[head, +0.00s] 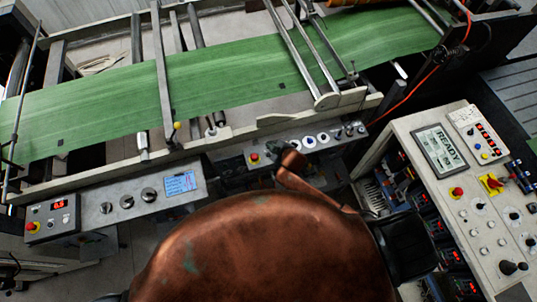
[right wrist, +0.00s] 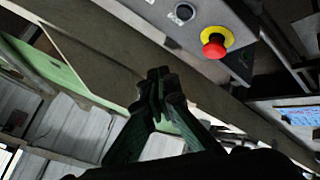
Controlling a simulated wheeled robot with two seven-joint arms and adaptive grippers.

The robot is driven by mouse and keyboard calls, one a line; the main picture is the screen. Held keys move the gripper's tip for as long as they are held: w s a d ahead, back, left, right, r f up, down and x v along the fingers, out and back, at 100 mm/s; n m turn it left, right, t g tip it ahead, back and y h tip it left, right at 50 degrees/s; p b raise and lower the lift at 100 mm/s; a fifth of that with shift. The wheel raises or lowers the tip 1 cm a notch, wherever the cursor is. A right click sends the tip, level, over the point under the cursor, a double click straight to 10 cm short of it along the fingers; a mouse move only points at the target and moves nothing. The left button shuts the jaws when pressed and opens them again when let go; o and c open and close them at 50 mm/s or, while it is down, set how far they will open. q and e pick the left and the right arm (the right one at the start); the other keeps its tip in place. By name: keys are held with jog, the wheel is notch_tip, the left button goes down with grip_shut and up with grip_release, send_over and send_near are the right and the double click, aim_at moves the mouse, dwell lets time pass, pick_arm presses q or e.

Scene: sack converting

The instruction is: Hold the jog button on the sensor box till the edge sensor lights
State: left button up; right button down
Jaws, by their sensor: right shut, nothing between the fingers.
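My right gripper (head: 284,150) is over the middle of the machine's front edge, beside the centre control panel. In the right wrist view its dark green fingers (right wrist: 160,85) are together and empty, apart from the red stop button. A small box (head: 50,218) at the left has a red display, small buttons and a red stop knob. A white box (head: 478,132) at the upper right has a column of red lights and coloured buttons. I cannot tell which is the sensor box, and cannot read a jog label. My left gripper is not in view.
The green web (head: 200,92) runs across under metal bars. The centre panel has a red stop button (head: 254,157), also seen in the right wrist view (right wrist: 214,44). A blue screen (head: 180,184) is to its left. A console (head: 440,150) at the right displays READY.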

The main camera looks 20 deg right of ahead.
jog(key=shift+w+a+f+n, duration=0.1)
jog(key=shift+w+a+n, duration=0.2)
jog(key=shift+w, duration=0.25)
jog(key=shift+f, duration=0.15)
jog(key=b, duration=0.8)
send_over(269, 156)
notch_tip(269, 156, down, 7)
jog(key=shift+r, duration=0.1)
jog(key=shift+w+f, duration=0.1)
jog(key=shift+f, duration=0.75)
jog(key=shift+f, duration=0.2)
jog(key=shift+f+b, duration=0.25)
jog(key=shift+b, duration=0.05)
